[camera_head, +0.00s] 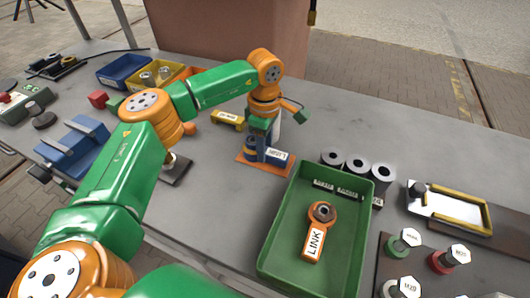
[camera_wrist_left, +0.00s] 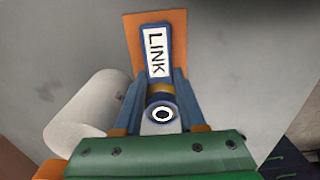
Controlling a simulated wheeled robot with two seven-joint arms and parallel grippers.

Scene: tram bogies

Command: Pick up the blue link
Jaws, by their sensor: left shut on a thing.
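The blue link (camera_head: 277,156) is at the orange plate (camera_head: 243,159) in the middle of the bench, with its white label facing up. My left gripper (camera_head: 259,140) comes down over it from above. In the left wrist view the blue link (camera_wrist_left: 156,52) reads LINK, and its ringed end lies between the two blue fingers of my left gripper (camera_wrist_left: 157,88), which is shut on it. The orange plate (camera_wrist_left: 131,35) shows behind the link. I cannot tell whether the link touches the plate. My right gripper is not in view.
A green tray (camera_head: 275,265) with an orange link (camera_head: 314,245) stands front right. A yellow link (camera_head: 228,118) lies behind the plate. Several dark rollers (camera_head: 357,166) stand behind the tray. Blue (camera_head: 121,68) and yellow bins are back left. The bench's back right is clear.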

